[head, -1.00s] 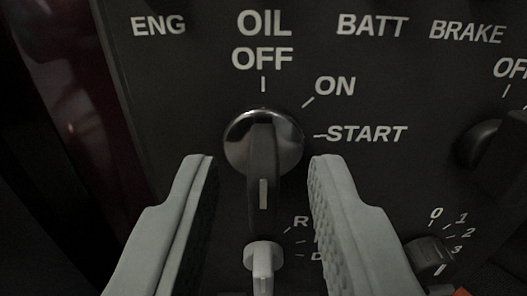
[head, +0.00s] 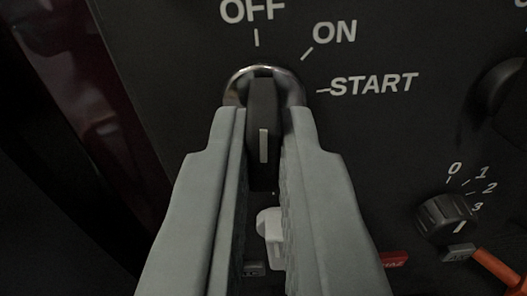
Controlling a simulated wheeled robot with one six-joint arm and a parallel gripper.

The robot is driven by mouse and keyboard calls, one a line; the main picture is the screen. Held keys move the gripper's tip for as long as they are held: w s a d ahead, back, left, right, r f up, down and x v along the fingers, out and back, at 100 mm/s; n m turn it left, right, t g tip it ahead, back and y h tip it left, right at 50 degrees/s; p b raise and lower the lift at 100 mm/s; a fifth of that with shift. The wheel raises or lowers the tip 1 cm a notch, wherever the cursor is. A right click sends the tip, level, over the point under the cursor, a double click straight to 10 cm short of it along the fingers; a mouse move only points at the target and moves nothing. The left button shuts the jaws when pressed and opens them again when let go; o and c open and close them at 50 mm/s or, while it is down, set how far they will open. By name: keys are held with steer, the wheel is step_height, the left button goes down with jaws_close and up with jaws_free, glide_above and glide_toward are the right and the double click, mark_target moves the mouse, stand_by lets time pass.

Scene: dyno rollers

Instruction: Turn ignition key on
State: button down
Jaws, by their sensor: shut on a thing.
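The ignition key (head: 263,128) is a dark flat handle with a light stripe, standing upright in a round chrome lock ring (head: 236,88). It lines up with the OFF mark (head: 257,38) above it. The ON mark (head: 306,54) is up and to the right, and the START mark (head: 323,91) is to the right. My gripper (head: 266,114) is shut on the key, with one grey finger on each side of it. The fingers hide the lower sides of the ring.
A white lever (head: 270,222) sits just below the key, partly behind my fingers. A numbered rotary knob (head: 443,217) and an orange-red handle (head: 499,268) are at the lower right. A dark knob (head: 512,92) is at the right edge.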

steer(key=m, duration=0.4)
steer(key=shift+m, duration=1.9)
steer(key=c, duration=1.5)
jaws_free()
steer(key=shift+d, duration=0.1)
steer(key=shift+s, duration=0.15)
steer(key=s, duration=1.7)
steer(key=shift+s+d, duration=0.1)
